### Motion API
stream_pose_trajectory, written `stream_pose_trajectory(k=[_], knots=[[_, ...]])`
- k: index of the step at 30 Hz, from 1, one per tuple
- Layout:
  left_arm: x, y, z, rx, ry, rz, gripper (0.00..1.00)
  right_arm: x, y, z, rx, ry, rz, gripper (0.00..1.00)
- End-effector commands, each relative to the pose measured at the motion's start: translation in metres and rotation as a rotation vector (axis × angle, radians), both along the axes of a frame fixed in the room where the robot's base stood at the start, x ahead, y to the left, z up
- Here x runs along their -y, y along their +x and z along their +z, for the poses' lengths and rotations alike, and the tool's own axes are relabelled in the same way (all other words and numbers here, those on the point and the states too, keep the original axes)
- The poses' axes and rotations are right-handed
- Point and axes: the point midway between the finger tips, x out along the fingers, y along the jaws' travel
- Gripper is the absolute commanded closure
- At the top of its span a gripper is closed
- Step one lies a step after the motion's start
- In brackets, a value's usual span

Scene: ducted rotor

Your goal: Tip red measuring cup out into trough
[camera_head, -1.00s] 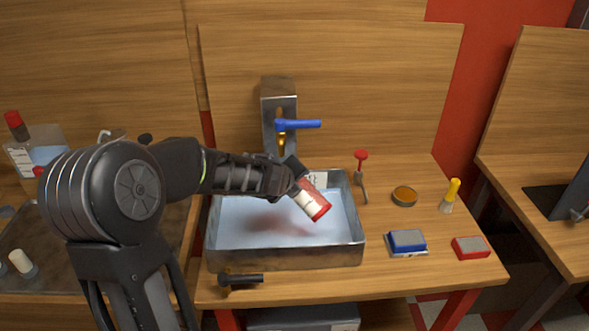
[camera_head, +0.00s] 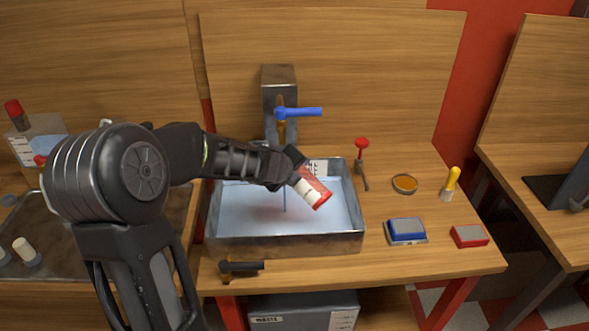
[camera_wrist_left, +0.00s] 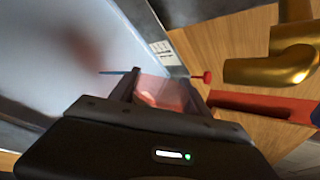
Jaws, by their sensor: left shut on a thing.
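The red measuring cup (camera_head: 313,193), red with a white band, is held tilted, its far end pointing down and to the right, above the trough. My left gripper (camera_head: 297,177) is shut on it; in the left wrist view the cup (camera_wrist_left: 163,93) shows pinkish between the two fingers. The trough (camera_head: 285,243) is a grey metal basin with a pale blue inside. A thin blue vertical line (camera_head: 284,198), perhaps a stream of liquid, shows over the trough below the tap. The cup's inside is hidden. My right gripper is out of view.
A tap with a blue lever (camera_head: 298,112) stands behind the trough. A red-topped valve (camera_head: 361,145), round tin (camera_head: 404,184), yellow-handled brush (camera_head: 451,183), blue pad (camera_head: 406,230) and red block (camera_head: 469,236) lie to the right. A black-handled tool (camera_head: 241,267) lies in front.

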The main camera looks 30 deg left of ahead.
Motion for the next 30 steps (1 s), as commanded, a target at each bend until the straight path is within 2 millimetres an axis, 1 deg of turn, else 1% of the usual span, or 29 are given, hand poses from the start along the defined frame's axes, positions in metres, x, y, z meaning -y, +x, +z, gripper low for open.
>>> stream_pose_trajectory(k=[3,10,16,30], knots=[[-0.002,0.000,0.000,-0.005,-0.035,0.002,1.00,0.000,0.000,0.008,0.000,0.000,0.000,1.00],[-0.004,-0.001,-0.006,-0.014,-0.102,0.001,1.00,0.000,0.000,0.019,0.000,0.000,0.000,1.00],[-0.004,-0.001,-0.009,-0.016,-0.123,0.001,1.00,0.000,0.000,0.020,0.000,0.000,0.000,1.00],[-0.004,-0.001,-0.009,-0.016,-0.121,0.001,1.00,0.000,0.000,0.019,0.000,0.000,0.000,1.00]])
